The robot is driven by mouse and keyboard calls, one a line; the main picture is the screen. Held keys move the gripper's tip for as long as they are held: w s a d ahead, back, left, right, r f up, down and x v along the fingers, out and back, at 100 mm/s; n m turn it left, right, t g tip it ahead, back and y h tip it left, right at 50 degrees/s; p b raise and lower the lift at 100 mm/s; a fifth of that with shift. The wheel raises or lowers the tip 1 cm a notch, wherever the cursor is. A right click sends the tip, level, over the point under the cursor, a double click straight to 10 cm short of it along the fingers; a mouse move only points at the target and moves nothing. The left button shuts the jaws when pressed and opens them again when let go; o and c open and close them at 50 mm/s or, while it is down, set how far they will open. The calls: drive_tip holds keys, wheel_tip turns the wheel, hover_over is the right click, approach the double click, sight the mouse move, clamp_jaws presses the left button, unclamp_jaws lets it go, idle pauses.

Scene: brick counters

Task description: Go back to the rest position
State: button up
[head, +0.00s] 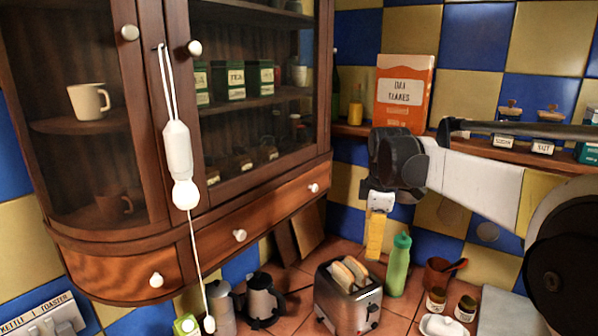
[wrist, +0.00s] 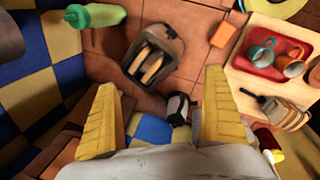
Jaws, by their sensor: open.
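My gripper (head: 376,230) hangs from my raised arm at the right of centre in the head view, fingers pointing down, above the tiled counter. In the wrist view its two yellow fingers (wrist: 160,88) stand wide apart with nothing between them, so it is open and empty. A toaster (head: 338,308) with bread slices in its slots stands on the counter below and to the left of it. The toaster also shows beyond the fingertips in the wrist view (wrist: 165,72). A green bottle (head: 398,264) stands upright just right of the toaster, apart from my gripper.
A wooden cabinet (head: 218,214) with glass doors fills the left. A shelf (head: 478,147) with an orange flakes box (head: 403,95) runs behind my arm. A moka pot (head: 221,306) and a kettle (head: 262,298) stand left of the toaster. A red tray (wrist: 251,67) holds mugs.

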drive_tip(key=s+f+m+t+b, duration=0.1)
drive_tip(key=s+f+m, duration=0.4)
drive_tip(key=s, duration=0.5)
drive_tip(key=s+f+m+t+b, duration=0.2)
drive_tip(key=s+f+m+b, duration=0.2)
drive_tip(key=s, duration=0.5)
drive_tip(key=s+f+m+t+b, duration=0.1)
drive_tip(key=s+f+m, duration=0.4)
drive_tip(key=s, duration=0.5)
drive_tip(key=shift+s+f+m+t+b, duration=0.3)
drive_tip(key=shift+s+m+b, duration=0.05)
drive_tip(key=shift+m+b, duration=0.45)
